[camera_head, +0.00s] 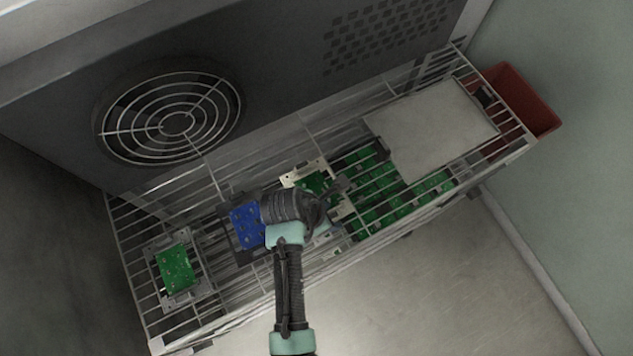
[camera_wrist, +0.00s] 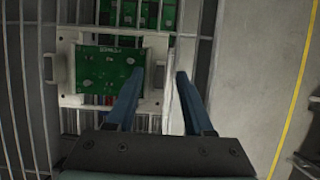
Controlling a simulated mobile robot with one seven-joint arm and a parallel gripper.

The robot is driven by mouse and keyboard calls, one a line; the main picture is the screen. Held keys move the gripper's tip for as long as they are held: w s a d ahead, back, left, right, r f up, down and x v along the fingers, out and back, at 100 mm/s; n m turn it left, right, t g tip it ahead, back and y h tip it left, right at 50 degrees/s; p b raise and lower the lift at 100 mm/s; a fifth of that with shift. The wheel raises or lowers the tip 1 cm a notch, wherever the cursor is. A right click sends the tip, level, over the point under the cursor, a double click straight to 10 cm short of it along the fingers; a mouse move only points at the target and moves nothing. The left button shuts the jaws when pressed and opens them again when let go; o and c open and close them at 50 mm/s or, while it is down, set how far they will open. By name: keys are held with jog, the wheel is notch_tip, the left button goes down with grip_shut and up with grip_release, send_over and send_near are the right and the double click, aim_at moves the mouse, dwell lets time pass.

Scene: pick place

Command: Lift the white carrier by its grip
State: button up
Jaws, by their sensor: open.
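The white carrier (camera_head: 294,179) holds a green circuit board and sits in the wire rack, partly hidden behind my arm. In the wrist view the carrier (camera_wrist: 67,50) lies ahead and to the left, with a grip (camera_wrist: 48,69) standing out at its left side. My gripper (camera_wrist: 160,75) is open, its two blue fingers reaching over the carrier's right edge. The left finger overlaps the board's right side in the picture, and the right finger is just beyond the edge. Contact cannot be told. In the head view my gripper (camera_head: 338,188) is at the carrier's right part.
The wire rack (camera_head: 130,262) has thin bars all round. A dark carrier with a blue board (camera_head: 247,226) and a grey carrier with a green board (camera_head: 178,268) are to the left. Several green boards (camera_head: 375,190), a flat grey box (camera_head: 432,128) and a red bin (camera_head: 520,95) are right.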

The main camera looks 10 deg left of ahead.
jog(key=shift+w+d+f, duration=0.1)
jog(key=shift+f, duration=0.3)
grip_shut()
